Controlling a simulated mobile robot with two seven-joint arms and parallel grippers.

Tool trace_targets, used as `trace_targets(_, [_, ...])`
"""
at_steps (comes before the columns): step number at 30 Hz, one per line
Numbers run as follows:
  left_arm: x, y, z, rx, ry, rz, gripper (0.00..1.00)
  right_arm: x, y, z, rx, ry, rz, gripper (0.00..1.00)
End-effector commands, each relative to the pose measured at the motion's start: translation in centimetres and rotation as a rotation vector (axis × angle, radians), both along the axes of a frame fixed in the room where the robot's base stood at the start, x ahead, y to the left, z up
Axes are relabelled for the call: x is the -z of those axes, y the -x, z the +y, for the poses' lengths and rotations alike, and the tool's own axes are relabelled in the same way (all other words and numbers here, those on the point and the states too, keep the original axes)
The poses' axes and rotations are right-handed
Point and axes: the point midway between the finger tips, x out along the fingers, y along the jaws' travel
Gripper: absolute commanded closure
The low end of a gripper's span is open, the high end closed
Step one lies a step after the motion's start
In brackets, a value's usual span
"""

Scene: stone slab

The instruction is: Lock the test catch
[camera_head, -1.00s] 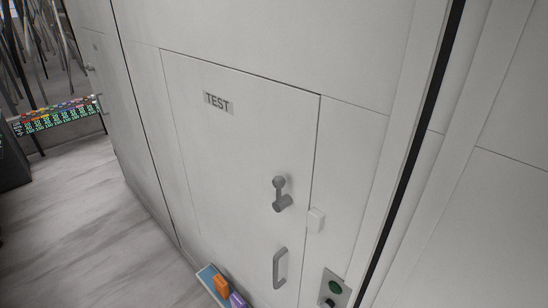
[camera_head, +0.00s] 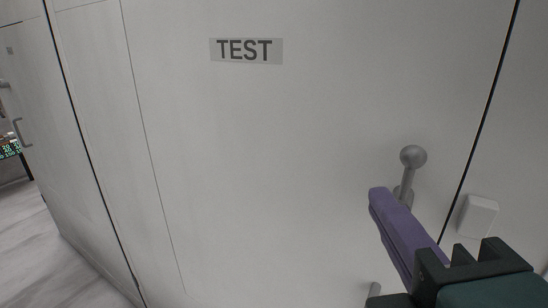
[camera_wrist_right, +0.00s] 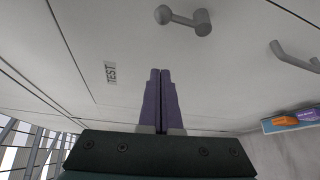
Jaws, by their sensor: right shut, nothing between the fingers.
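The test catch (camera_head: 411,159) is a grey lever with a ball knob on the white door (camera_head: 290,150) marked TEST (camera_head: 246,51). Its knob points up in the head view, and its lower part is hidden behind my gripper. My right gripper (camera_head: 377,194) has purple fingers, shut and empty, just left of and below the knob. In the right wrist view the closed fingertips (camera_wrist_right: 160,72) point toward the door, and the whole catch (camera_wrist_right: 184,20) shows beyond them, apart from them. My left gripper is not in view.
A white block (camera_head: 478,216) sits right of the door's edge gap. A grey handle (camera_wrist_right: 292,57) is on the door in the right wrist view, near a tray with orange and purple items (camera_wrist_right: 290,121). Floor (camera_head: 35,230) shows at the left.

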Motion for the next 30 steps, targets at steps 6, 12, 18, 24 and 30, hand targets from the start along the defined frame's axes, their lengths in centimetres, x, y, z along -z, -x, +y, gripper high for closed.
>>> trace_targets(6, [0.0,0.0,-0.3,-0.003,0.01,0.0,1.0,-0.1,0.0,0.2,-0.008,0.013,-0.01,1.0])
trace_targets(12, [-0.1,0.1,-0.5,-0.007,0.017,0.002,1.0,-0.1,-0.2,0.1,-0.007,0.012,-0.009,1.0])
trace_targets(18, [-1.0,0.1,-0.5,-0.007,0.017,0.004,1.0,-0.2,-2.6,-0.1,-0.004,0.014,-0.012,1.0])
trace_targets(24, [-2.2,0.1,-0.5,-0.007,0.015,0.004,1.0,0.1,-6.9,-0.4,-0.003,0.014,-0.012,1.0])
trace_targets(30, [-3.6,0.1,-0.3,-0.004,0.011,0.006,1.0,0.3,-9.9,-1.3,-0.004,0.014,-0.007,1.0])
